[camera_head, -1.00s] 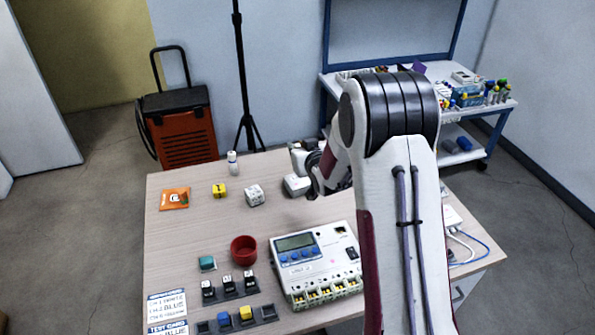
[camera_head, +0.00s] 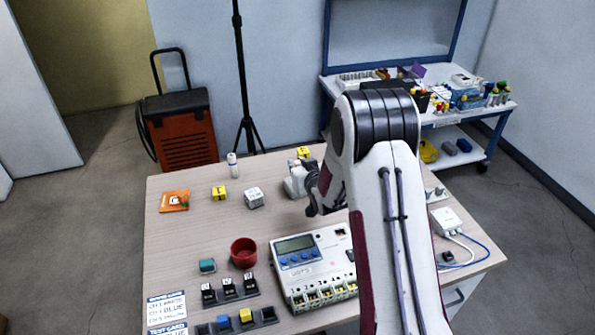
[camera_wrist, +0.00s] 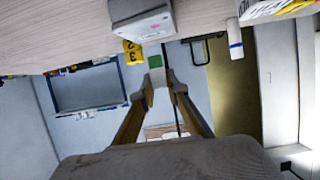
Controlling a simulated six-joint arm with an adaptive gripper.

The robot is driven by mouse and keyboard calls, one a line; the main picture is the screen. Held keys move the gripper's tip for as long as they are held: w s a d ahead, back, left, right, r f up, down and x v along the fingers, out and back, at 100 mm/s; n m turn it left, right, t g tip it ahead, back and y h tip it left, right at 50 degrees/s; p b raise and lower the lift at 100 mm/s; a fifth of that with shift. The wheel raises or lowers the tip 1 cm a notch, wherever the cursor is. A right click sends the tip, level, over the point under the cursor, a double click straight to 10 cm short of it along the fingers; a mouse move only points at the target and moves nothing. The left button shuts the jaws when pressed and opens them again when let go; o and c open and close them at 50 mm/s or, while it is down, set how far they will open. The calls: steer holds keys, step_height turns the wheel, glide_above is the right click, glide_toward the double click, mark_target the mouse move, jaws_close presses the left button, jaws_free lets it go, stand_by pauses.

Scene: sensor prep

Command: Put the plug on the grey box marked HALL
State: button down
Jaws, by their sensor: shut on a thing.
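My gripper (camera_head: 318,203) hangs over the back middle of the table. In the wrist view its fingertips (camera_wrist: 160,80) are shut on a small green piece, which I take to be the plug (camera_wrist: 154,63). The plug is hidden in the head view. A pale grey box (camera_head: 294,184) stands just left of my gripper, and it also shows at the top of the wrist view (camera_wrist: 142,22), apart from the plug. A whitish cube with dark print (camera_head: 254,197) stands further left. I cannot read HALL on either one.
Yellow cubes stand at the back (camera_head: 303,152) and left (camera_head: 219,193). Also on the table are a white bottle (camera_head: 232,165), a red cup (camera_head: 243,252), a teal block (camera_head: 207,265), a large meter unit (camera_head: 313,265) and racks of small blocks (camera_head: 229,292).

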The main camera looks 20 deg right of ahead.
steer(key=shift+f, duration=1.35)
steer(key=shift+f, duration=0.2)
steer(key=c, duration=2)
jaws_free()
steer(key=shift+r, duration=0.2)
steer(key=shift+s+r, duration=0.2)
steer(key=shift+s, duration=0.15)
steer(key=shift+v, duration=5.6)
